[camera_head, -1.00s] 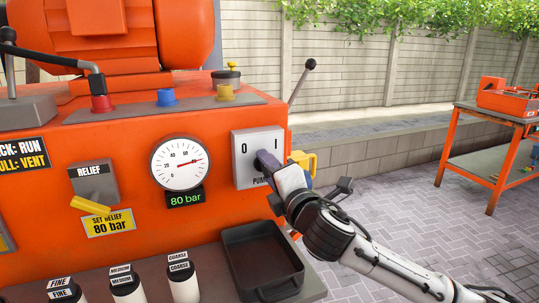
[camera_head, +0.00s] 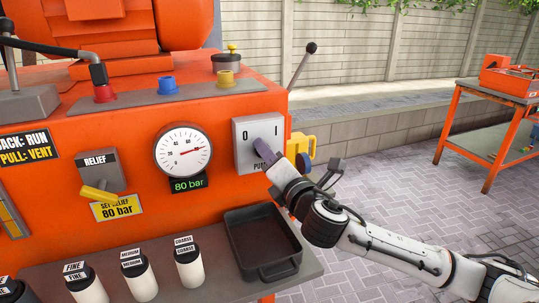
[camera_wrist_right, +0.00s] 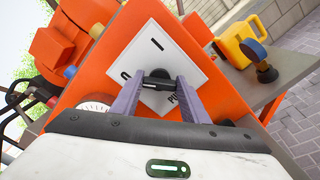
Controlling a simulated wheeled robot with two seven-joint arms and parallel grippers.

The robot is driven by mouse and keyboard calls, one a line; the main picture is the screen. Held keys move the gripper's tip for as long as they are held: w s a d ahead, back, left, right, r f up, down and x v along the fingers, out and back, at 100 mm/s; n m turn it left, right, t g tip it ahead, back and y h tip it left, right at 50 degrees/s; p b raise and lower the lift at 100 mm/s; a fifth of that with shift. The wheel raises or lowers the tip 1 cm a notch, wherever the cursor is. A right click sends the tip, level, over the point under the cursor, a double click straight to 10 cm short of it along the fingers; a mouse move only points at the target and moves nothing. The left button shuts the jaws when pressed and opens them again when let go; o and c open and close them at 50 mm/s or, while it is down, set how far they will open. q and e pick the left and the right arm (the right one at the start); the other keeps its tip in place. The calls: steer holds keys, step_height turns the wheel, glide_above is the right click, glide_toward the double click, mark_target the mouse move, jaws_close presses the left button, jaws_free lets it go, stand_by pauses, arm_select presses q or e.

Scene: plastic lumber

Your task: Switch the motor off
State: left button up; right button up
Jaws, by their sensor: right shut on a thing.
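A pale square switch panel (camera_head: 246,128) marked O and I is on the orange machine's front, with lettering below partly hidden. My right gripper (camera_head: 264,152) is at the lower middle of this panel. In the right wrist view, its two purple-grey fingers (camera_wrist_right: 157,88) are shut on the black switch knob (camera_wrist_right: 157,76), between the O and I marks. I cannot tell which mark the knob points to. The orange motor (camera_head: 150,22) sits on top of the machine. My left gripper is not in view.
A gauge (camera_head: 184,148) reads about 80 bar. A yellow relief lever (camera_head: 98,192) is left of it. A dark tray (camera_head: 262,240) and labelled bottles (camera_head: 188,262) stand on the shelf below. A yellow can (camera_head: 303,142) is right of the panel. An orange bench (camera_head: 490,120) is farther right.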

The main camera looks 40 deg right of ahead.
steer(key=o, duration=1.1)
steer(key=shift+c, duration=0.2)
steer(key=b+v, duration=0.1)
steer(key=v, duration=0.9)
steer(key=shift+s, duration=0.15)
steer(key=shift+d, duration=0.1)
